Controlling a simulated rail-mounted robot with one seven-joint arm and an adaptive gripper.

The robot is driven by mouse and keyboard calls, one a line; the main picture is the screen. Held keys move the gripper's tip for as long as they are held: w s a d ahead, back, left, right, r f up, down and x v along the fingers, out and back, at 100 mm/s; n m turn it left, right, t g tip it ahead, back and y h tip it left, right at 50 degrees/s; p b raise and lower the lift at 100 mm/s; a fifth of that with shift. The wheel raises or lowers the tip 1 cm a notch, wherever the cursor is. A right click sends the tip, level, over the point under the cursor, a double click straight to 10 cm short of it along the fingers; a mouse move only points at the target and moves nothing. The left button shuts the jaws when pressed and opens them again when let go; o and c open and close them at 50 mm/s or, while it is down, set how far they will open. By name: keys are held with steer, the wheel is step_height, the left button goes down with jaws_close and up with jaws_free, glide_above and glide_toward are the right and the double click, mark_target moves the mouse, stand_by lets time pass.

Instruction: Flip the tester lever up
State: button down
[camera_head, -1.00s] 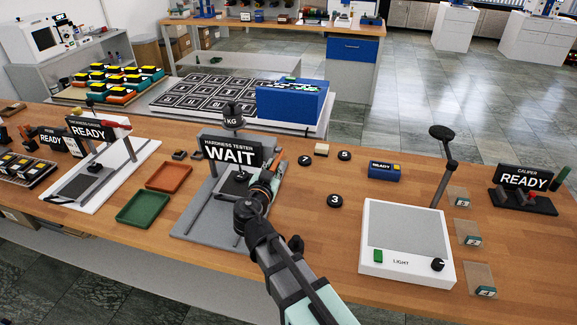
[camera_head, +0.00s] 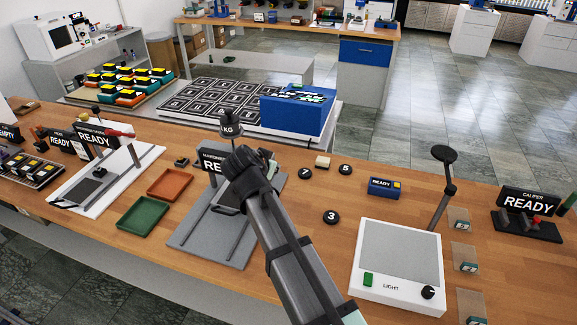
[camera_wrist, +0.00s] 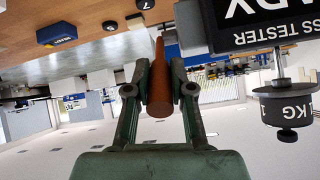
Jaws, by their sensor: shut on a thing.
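The hardness tester (camera_head: 186,236) stands on the wooden table, its grey base showing beside my arm. Its sign (camera_head: 212,162) is partly covered by my wrist; "RE" shows, and the upside-down wrist view shows "ADY" on the sign (camera_wrist: 262,22). A dark KG weight (camera_head: 230,126) sits at its top, also in the wrist view (camera_wrist: 285,107). The orange-brown lever handle (camera_wrist: 158,100) lies between the fingers of my gripper (camera_wrist: 159,78), which is shut on it. In the head view my wrist hides most of the gripper (camera_head: 264,158) and the lever.
Green (camera_head: 141,216) and red (camera_head: 167,184) trays lie left of the tester. Black numbered discs (camera_head: 331,217), a blue READY box (camera_head: 384,187) and a white light box (camera_head: 400,262) are on the right. The wood between tester and light box is mostly clear.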

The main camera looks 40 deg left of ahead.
steer(key=shift+w+a+r, duration=0.1)
steer(key=shift+w+r, duration=0.05)
steer(key=c, duration=1)
jaws_free()
steer(key=v, duration=1.2)
